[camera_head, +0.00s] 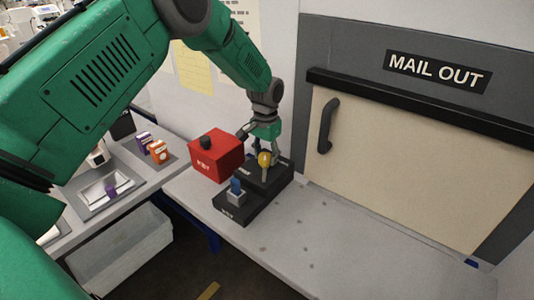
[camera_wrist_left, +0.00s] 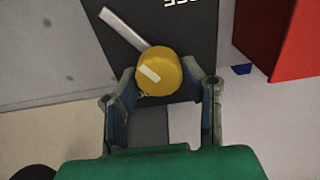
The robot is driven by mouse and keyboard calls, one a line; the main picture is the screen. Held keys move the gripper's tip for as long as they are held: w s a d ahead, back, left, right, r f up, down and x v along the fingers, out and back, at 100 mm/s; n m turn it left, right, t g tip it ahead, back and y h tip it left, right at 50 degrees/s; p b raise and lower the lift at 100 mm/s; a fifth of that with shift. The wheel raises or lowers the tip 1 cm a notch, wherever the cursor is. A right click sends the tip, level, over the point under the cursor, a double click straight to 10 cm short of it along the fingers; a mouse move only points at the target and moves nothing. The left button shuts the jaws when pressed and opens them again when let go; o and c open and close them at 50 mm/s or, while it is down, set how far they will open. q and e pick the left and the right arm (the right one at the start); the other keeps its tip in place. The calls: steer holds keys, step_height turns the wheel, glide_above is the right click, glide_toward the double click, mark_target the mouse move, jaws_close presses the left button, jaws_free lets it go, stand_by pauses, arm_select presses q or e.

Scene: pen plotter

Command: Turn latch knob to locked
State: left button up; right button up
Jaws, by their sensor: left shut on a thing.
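The yellow latch knob (camera_head: 264,158) stands on a black plotter base (camera_head: 279,176) on the bench. In the left wrist view the round knob (camera_wrist_left: 160,76) has a pale stripe on its top. A grey bar (camera_wrist_left: 123,28) runs from beside it to the upper left over the black surface. My left gripper (camera_head: 268,148) reaches down from above, and its two fingers (camera_wrist_left: 159,88) are shut on the knob, one on each side. The lower side of the knob is hidden. My right gripper does not show.
A red box (camera_head: 216,158) with a black top knob is close left of my left gripper. A blue piece (camera_head: 236,186) sits in a grey block on the black base's front part. The bench (camera_head: 330,235) is clear to the right, before the MAIL OUT door (camera_head: 420,140).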

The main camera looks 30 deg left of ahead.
arm_select(q)
steer(key=n, duration=0.2)
steer(key=shift+s+f+n+p, duration=0.2)
steer(key=shift+s+n+p, duration=0.1)
steer(key=shift+n, duration=0.1)
steer(key=n, duration=0.2)
steer(key=shift+a+n, duration=0.1)
steer(key=shift+n, duration=0.3)
steer(key=n+p, duration=0.1)
steer(key=n, duration=0.4)
steer(key=shift+s+f, duration=0.1)
steer(key=shift+n, duration=0.3)
steer(key=o, duration=1.1)
steer(key=shift+o, duration=0.2)
steer(key=shift+w, duration=0.2)
steer(key=shift+r, duration=0.2)
